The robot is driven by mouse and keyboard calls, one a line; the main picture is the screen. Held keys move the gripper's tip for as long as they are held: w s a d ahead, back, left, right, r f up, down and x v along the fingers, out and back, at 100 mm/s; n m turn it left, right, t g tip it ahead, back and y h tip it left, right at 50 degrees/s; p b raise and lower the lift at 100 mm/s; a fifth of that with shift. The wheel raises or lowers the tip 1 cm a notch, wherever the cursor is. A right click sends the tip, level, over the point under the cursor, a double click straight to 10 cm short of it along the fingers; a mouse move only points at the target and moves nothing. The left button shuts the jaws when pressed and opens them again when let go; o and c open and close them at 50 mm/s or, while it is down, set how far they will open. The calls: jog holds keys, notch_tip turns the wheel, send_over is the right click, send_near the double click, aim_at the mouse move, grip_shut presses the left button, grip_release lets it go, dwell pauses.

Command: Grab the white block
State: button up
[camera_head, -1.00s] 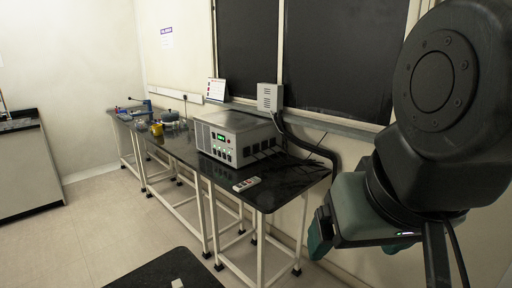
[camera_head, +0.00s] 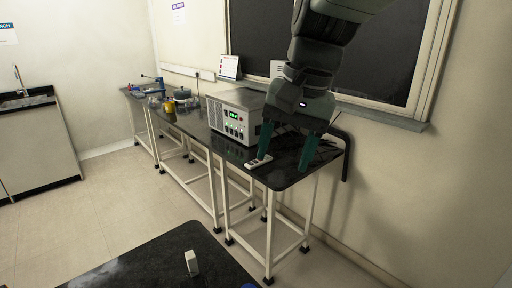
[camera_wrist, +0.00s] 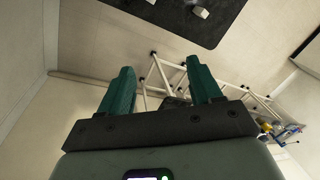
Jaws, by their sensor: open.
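The white block (camera_head: 191,263) stands upright on the dark speckled tabletop (camera_head: 140,262) at the bottom of the head view. A small white piece, likely this block, also shows near the top edge of the wrist view (camera_wrist: 201,12). My gripper (camera_head: 284,160) is open and empty, with its two green fingers pointing down. In the head view it appears in front of the far black bench, well above and to the right of the block. In the wrist view the spread fingers (camera_wrist: 160,70) have nothing between them.
The far black bench (camera_head: 290,180) holds a grey instrument box (camera_head: 235,118), a white remote-like item (camera_head: 258,161), a yellow container (camera_head: 168,107) and other lab items. A blue thing (camera_head: 249,286) is cut off at the bottom edge. Open floor lies at left.

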jog(key=w+a+f+m+g+y, duration=0.3)
jog(key=w+a+f+g+y, duration=0.3)
jog(key=w+a+f, duration=0.85)
notch_tip(320, 180, down, 14)
jog(key=w+a+r+m+g+y, duration=0.1)
jog(key=w+a+m+g+y, duration=0.2)
jog(key=g, duration=0.1)
jog(key=m+g+y, duration=0.1)
jog(key=m+y, duration=0.2)
send_near(192, 263)
jog(key=shift+w+a+r, duration=0.55)
jog(key=shift+a+r, duration=0.15)
jog(key=shift+a, duration=0.15)
jog(key=shift+s+f+y, duration=0.15)
jog(key=shift+f+y, duration=0.1)
jog(key=shift+y, duration=0.15)
jog(key=shift+s+a, duration=0.15)
jog(key=shift+a, duration=0.15)
jog(key=x, duration=1)
jog(key=shift+s+d+f, duration=0.1)
jog(key=shift+s, duration=0.05)
jog(key=c, duration=1)
